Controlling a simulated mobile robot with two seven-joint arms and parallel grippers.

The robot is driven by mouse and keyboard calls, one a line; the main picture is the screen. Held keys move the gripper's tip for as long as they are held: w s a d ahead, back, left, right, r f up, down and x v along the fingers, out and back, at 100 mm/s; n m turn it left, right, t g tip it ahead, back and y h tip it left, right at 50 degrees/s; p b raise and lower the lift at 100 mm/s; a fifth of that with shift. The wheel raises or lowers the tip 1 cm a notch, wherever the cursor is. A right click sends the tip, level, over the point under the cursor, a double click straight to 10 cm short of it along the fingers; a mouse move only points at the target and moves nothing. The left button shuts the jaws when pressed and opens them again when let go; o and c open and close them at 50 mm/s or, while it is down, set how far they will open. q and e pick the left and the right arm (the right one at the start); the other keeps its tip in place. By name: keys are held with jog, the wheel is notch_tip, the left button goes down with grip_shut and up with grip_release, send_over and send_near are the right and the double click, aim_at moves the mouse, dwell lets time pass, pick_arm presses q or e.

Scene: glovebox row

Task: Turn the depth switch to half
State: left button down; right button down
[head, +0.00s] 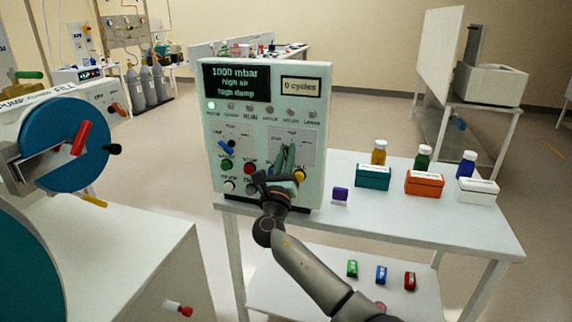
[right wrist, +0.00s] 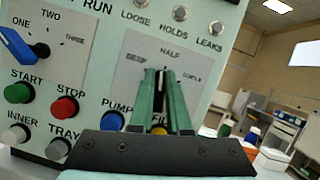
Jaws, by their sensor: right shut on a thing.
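The depth switch (right wrist: 159,99) is a dark knob on the right-hand dial plate of the pale green control panel (head: 265,124). The plate reads HALF at the top, with blurred words on either side. My right gripper (head: 286,158) has its green fingers shut on the switch, one on each side; they also show in the right wrist view (right wrist: 160,90). The fingers hide most of the knob. A light mark on it points roughly up; its exact setting is hard to tell. My left gripper is not in view.
A blue selector (right wrist: 18,46) is on the left dial. Right of the panel, the table (head: 450,228) holds a purple block (head: 340,194), boxes and bottles. A machine with a blue disc (head: 80,150) stands left.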

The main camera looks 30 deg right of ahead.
jog(key=m+g+h+b, duration=0.1)
jog(key=m+b, duration=0.1)
jog(key=m, duration=0.1)
jog(key=shift+f+m, duration=0.15)
jog(key=shift+m, duration=0.15)
jog(key=shift+s+g+h, duration=0.1)
jog(key=shift+g+h, duration=0.2)
jog(key=shift+g, duration=0.1)
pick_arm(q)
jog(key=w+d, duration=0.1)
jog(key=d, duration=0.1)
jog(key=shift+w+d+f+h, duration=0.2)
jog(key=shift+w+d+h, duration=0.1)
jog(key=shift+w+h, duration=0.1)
pick_arm(e)
jog(key=shift+d, duration=0.1)
jog(key=c, duration=0.9)
grip_release()
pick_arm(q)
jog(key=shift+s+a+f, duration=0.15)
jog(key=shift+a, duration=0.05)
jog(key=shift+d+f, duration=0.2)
pick_arm(e)
jog(key=shift+v, duration=6.25)
